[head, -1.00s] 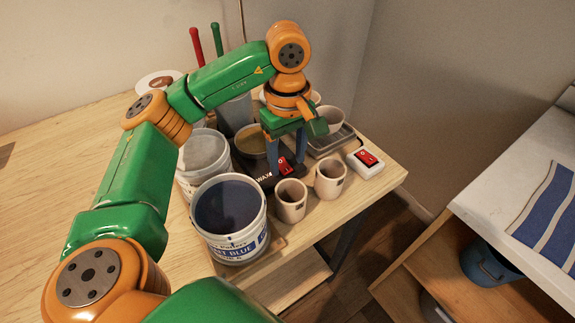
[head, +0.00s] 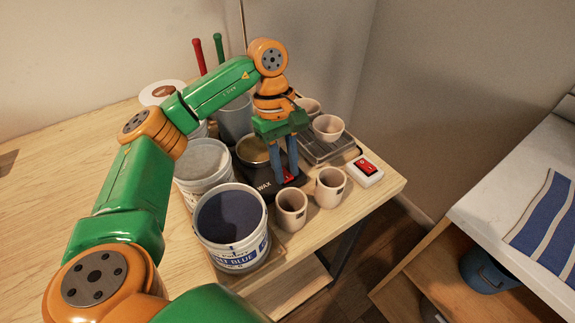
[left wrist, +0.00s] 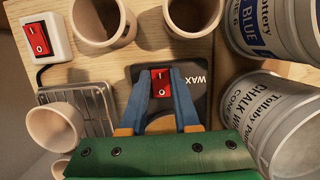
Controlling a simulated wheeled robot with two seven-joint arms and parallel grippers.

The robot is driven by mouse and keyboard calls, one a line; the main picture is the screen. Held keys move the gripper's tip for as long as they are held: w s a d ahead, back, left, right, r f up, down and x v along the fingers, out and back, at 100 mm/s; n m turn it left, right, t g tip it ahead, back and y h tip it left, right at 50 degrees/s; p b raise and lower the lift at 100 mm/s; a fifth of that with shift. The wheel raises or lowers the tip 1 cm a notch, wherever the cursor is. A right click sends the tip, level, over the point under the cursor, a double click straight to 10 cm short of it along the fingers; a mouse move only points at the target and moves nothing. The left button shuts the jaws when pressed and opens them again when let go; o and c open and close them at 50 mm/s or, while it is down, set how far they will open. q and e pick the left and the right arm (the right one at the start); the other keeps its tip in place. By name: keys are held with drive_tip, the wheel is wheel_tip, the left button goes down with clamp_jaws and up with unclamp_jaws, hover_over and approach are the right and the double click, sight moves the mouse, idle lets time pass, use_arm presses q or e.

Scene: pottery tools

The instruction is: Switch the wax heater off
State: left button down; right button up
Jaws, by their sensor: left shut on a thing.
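The wax heater (head: 264,187) is a dark unit marked WAX with a pot of yellowish wax (head: 252,150) on top. Its red rocker switch (head: 290,176) is on the front face and also shows in the left wrist view (left wrist: 160,84). My left gripper (head: 286,172) points down at the heater's front. In the left wrist view its blue fingers (left wrist: 160,92) stand on either side of the red switch, shut on it. Which way the rocker is tipped I cannot tell. My right gripper is not in view.
A white box with another red switch (head: 366,170) lies to the right. Two cups (head: 291,209) (head: 330,187) stand in front of the heater. A blue glaze bucket (head: 232,222) and a white bucket (head: 203,163) stand left. A wire rack (head: 328,150) with bowls is behind right.

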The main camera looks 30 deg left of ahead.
use_arm(q)
drive_tip(key=c, duration=0.6)
unclamp_jaws()
drive_tip(key=shift+c, duration=0.2)
drive_tip(key=shift+w+a+r, duration=0.1)
drive_tip(key=shift+r, duration=0.25)
drive_tip(key=p+v, duration=0.1)
drive_tip(key=v, duration=0.5)
drive_tip(key=shift+a+r+p, duration=0.1)
drive_tip(key=shift+r+p, duration=0.15)
drive_tip(key=shift+p, duration=0.15)
drive_tip(key=shift+f, duration=0.1)
